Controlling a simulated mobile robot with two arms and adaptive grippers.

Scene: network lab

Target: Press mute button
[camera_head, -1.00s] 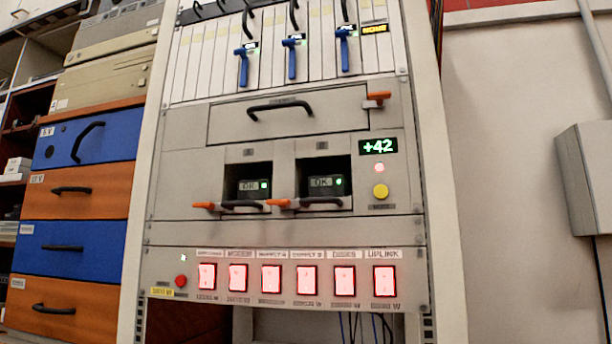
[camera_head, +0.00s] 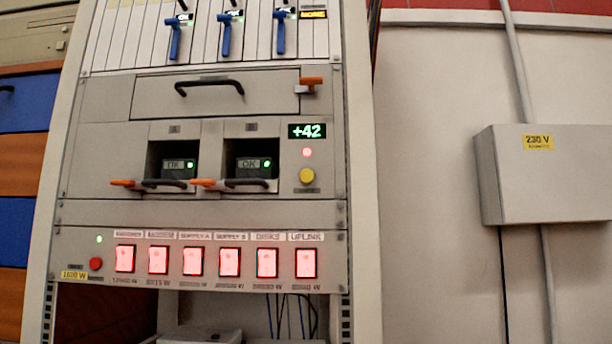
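The likely mute button is a round yellow button (camera_head: 307,176) on the right of the rack's middle panel; its label is too small to read. A lit red lamp (camera_head: 306,152) sits just above it. Above that, a green display (camera_head: 307,131) reads +42. A small round red button (camera_head: 96,264) is at the left of the lower panel, under a lit green lamp (camera_head: 99,239). Neither of my grippers shows in the head view.
The rack (camera_head: 205,214) holds two bays with orange-tipped handles, a row of lit red switches (camera_head: 193,261) and blue levers (camera_head: 225,36) at the top. A grey 230 V box (camera_head: 548,180) hangs on the wall at right. Blue and orange drawers (camera_head: 25,165) stand at left.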

